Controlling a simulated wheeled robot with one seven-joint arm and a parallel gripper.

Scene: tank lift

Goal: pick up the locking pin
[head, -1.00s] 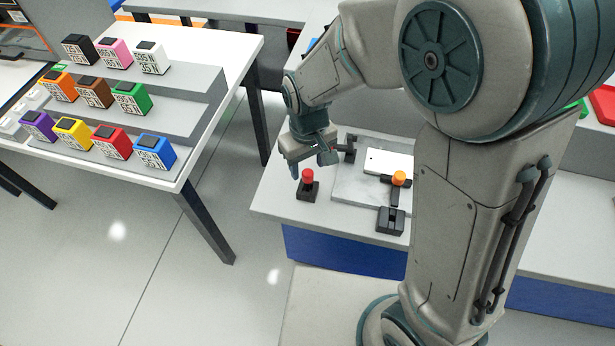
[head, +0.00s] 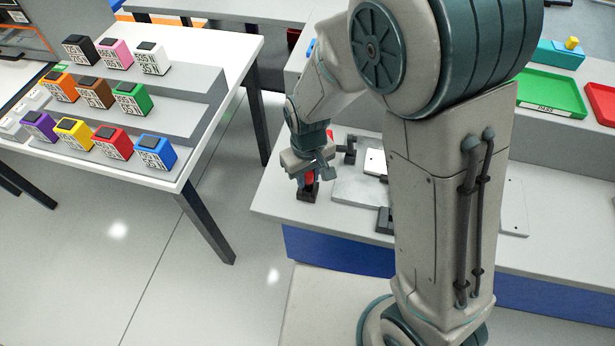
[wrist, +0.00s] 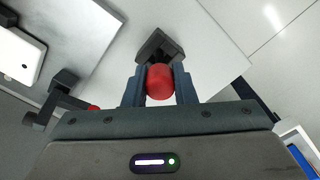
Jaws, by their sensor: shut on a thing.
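The locking pin (wrist: 160,82) shows a red rounded top in the wrist view. It stands at a dark square holder (wrist: 157,46) near the table edge. My gripper (wrist: 159,88) is shut on the red top, one finger on each side. In the head view my gripper (head: 309,180) is low over the black holder (head: 308,193), and the red top (head: 309,178) shows partly between the fingers. The pin's lower part is hidden, and I cannot tell whether it is clear of the holder.
A light plate (head: 358,190) with dark fittings lies right of the holder on the white table (head: 277,196). A dark clamp-like part (head: 347,148) stands close behind my gripper. A green tray (head: 552,95) is at the back right. A rack of coloured cubes (head: 190,115) stands left.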

